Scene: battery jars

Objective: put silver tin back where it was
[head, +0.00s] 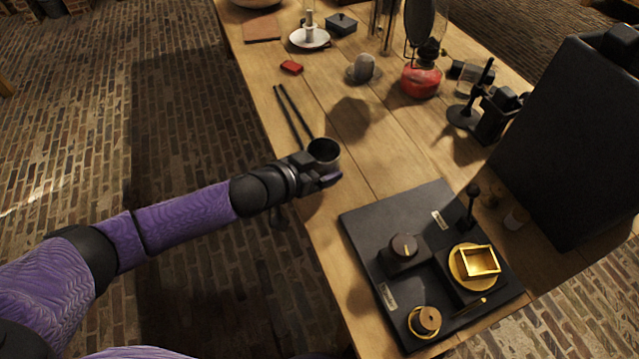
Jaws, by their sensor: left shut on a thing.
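The silver tin (323,151) is a small open-topped cylinder with a dark inside. It is upright, near the left edge of the wooden table (375,165). My left gripper (322,172) reaches in from the left and is shut on the tin; its fingers hide part of the tin's lower side. I cannot tell whether the tin's bottom touches the table. My right gripper is not in view.
Two dark sticks (293,115) lie just behind the tin. A black board with brass pieces (365,222) is in front of it. A large black case (570,140) stands at right.

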